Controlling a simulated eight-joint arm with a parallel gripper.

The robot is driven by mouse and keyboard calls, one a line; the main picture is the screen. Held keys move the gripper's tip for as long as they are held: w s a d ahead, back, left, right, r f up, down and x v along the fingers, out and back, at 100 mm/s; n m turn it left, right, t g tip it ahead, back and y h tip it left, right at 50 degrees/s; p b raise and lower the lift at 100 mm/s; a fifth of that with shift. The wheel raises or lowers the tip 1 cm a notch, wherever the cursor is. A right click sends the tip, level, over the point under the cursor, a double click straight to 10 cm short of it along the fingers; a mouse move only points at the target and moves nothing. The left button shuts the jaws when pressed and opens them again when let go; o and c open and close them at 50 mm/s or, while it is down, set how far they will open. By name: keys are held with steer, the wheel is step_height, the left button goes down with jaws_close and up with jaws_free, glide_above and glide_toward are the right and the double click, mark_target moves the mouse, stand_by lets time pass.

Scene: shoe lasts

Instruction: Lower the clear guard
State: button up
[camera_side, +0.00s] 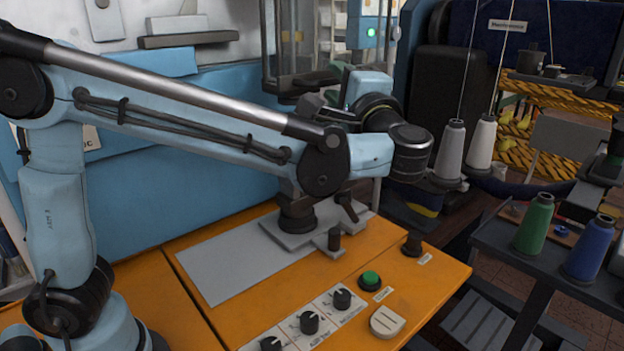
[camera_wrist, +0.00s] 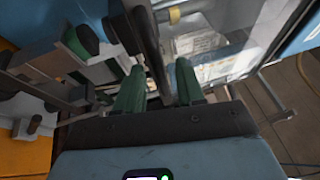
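The clear guard (camera_side: 297,40) is a see-through panel in a metal frame, raised in front of the machine at the upper middle of the side view. What looks like its clear pane (camera_wrist: 225,40) fills the upper right of the wrist view. My gripper (camera_wrist: 160,85) has two green fingers, spread apart. A dark bar (camera_wrist: 148,40) runs down between them, seemingly at the guard's lower edge; I cannot tell whether either finger touches it. In the side view my gripper (camera_side: 325,82) is by the guard's lower edge, partly hidden by my wrist.
Below is an orange table with a grey plate (camera_side: 225,268), a green button (camera_side: 370,279) and several black knobs. A dark clamp-like fixture (camera_side: 297,215) stands on the plate. Thread cones (camera_side: 482,142) stand at right. A green lamp (camera_side: 371,32) glows on the machine.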

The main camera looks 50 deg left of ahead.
steer(key=shift+x, duration=0.9)
jaws_close()
